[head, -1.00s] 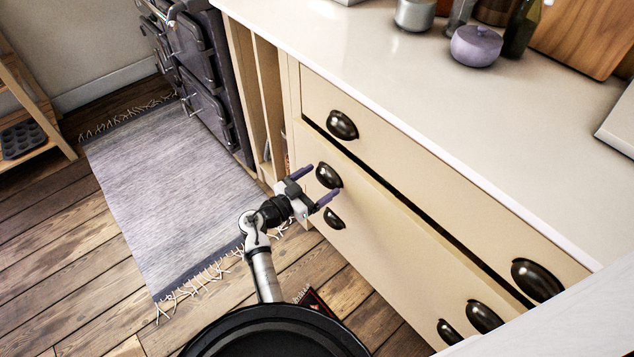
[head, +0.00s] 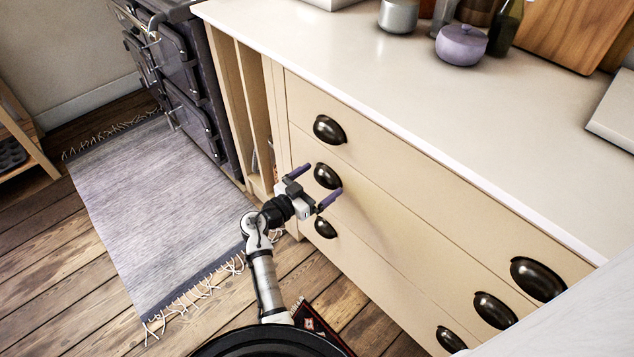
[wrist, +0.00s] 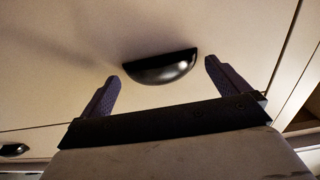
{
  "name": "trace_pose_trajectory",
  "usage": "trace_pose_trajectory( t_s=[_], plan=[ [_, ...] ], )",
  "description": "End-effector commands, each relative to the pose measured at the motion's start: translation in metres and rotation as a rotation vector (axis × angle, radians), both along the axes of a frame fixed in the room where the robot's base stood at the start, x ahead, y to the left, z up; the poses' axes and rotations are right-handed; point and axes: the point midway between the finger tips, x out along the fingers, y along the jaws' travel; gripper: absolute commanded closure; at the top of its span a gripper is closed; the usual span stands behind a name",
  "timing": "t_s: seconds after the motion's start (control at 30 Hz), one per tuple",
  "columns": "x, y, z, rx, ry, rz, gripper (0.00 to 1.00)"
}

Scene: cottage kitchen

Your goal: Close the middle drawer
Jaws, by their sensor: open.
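The middle drawer (head: 405,235) is a cream front with dark cup handles at its left (head: 327,176) and right (head: 495,310). Its front now looks flush with the drawers above and below, with no dark gap along its top. My gripper (head: 318,186) is open and empty, with its two purple fingers pointing at the left handle of the middle drawer. In the wrist view a dark cup handle (wrist: 160,68) shows between and just beyond the fingertips (wrist: 162,72). I cannot tell whether the fingers touch the drawer front.
The top drawer (head: 420,180) is above, and a lower drawer with its own handle (head: 325,227) is below. The worktop (head: 400,90) overhangs them and holds a purple pot (head: 461,45). A dark stove (head: 185,85) and a grey rug (head: 160,210) lie to the left.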

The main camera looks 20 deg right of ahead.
Motion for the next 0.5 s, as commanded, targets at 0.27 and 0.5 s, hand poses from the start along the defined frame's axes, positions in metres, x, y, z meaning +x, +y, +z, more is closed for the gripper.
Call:
trace_pose_trajectory(
  t_s=[0.27,0.5],
  plan=[
    [-0.011,0.034,-0.003,0.000,0.000,0.005,0.00],
    [-0.031,0.086,-0.003,0.001,0.000,0.005,0.00]
  ],
)
